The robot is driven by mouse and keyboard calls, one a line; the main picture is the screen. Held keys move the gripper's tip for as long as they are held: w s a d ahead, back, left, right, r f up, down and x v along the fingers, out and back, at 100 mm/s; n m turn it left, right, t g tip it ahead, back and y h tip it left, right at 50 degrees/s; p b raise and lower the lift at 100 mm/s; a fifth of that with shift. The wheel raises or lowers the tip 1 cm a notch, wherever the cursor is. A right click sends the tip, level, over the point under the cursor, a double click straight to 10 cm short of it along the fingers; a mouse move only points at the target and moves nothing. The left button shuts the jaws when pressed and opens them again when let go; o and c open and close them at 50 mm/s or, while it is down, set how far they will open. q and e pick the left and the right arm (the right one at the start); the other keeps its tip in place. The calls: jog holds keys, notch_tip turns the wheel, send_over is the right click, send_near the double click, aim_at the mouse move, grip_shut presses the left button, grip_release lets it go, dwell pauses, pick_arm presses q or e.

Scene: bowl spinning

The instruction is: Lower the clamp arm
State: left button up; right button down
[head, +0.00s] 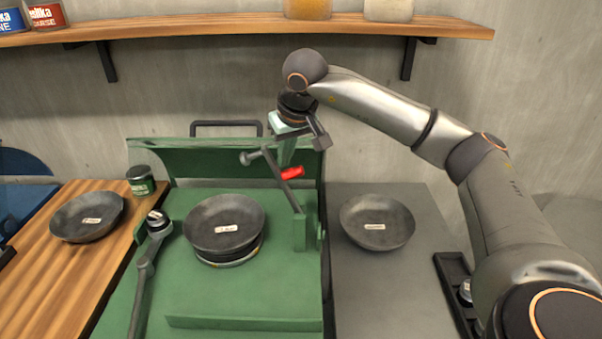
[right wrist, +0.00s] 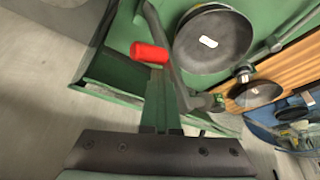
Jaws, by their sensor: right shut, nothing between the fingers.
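The dark grey clamp arm (head: 284,190) stands raised and tilted on the green machine, rising from a post beside the middle bowl. The middle bowl (head: 224,222) sits on the round spinner. My left gripper is not in view.
A bowl (head: 377,222) rests on the grey surface at right, and another (head: 88,217) on the wooden counter (head: 45,275) at left. A lever (head: 147,265) and a green can (head: 141,180) are left of the spinner. A shelf (head: 230,27) runs above.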

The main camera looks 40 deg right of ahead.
jog(key=shift+w+a+f+p, duration=0.15)
jog(key=shift+w+a, duration=0.25)
jog(key=shift+a, duration=0.1)
jog(key=shift+w+a+f+p, duration=0.15)
jog(key=shift+w+a, duration=0.25)
jog(key=shift+a, duration=0.1)
jog(key=w+a+f, duration=0.4)
jog(key=a, duration=0.1)
jog(key=shift+w+f+b, duration=0.25)
jog(key=shift+f+b, duration=0.1)
jog(key=shift+f, duration=0.05)
dwell(0.4)
jog(key=shift+a, duration=0.1)
notch_tip(320, 180, up, 12)
jog(key=p, duration=0.4)
dwell(0.6)
dwell(0.5)
